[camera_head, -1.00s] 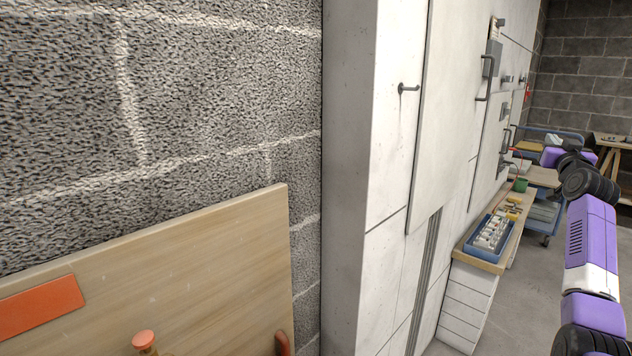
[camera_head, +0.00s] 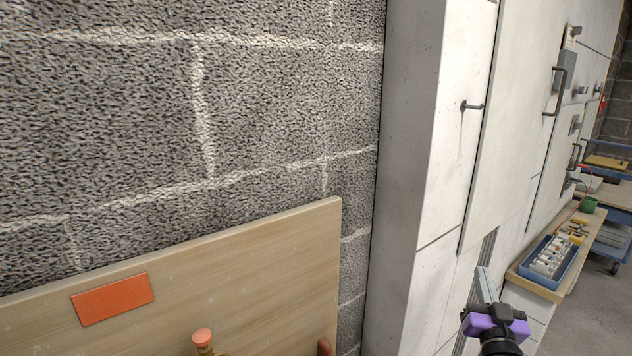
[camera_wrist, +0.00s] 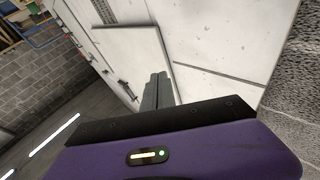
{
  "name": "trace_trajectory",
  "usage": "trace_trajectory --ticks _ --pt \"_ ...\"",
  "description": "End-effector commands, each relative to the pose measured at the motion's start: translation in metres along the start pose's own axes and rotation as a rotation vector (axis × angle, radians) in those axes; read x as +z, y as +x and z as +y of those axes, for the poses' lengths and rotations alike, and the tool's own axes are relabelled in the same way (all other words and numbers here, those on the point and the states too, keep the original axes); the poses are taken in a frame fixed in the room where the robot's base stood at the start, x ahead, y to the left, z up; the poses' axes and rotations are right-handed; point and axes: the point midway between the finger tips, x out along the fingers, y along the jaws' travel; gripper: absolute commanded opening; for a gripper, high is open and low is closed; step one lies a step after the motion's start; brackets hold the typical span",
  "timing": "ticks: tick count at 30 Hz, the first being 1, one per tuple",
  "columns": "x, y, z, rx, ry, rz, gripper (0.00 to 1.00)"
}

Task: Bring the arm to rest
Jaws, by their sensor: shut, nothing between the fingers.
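My gripper (camera_head: 484,285) shows at the lower right of the head view, in front of the white cabinet (camera_head: 425,150). Its grey fingers point up and are together, with nothing between them. In the wrist view the shut fingers (camera_wrist: 158,90) stand in front of the white cabinet panels (camera_wrist: 215,45). My purple wrist is below them. Most of my arm is out of the head view.
A wooden board (camera_head: 220,265) with an orange plate (camera_head: 112,299) leans by the block wall (camera_head: 120,130). A bench (camera_head: 540,283) at the right holds a blue bin (camera_head: 549,262) of parts. Handles (camera_head: 556,90) stick out from the cabinet. Floor (camera_head: 590,310) is clear at the right.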

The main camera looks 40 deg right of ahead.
Motion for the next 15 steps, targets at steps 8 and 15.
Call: trace_trajectory --ticks 8,15 --pt "0.004 -0.130 -0.087 -0.173 0.025 -0.079 0.00" --pt "-0.016 -0.235 -0.130 -0.337 0.030 -0.163 0.00"
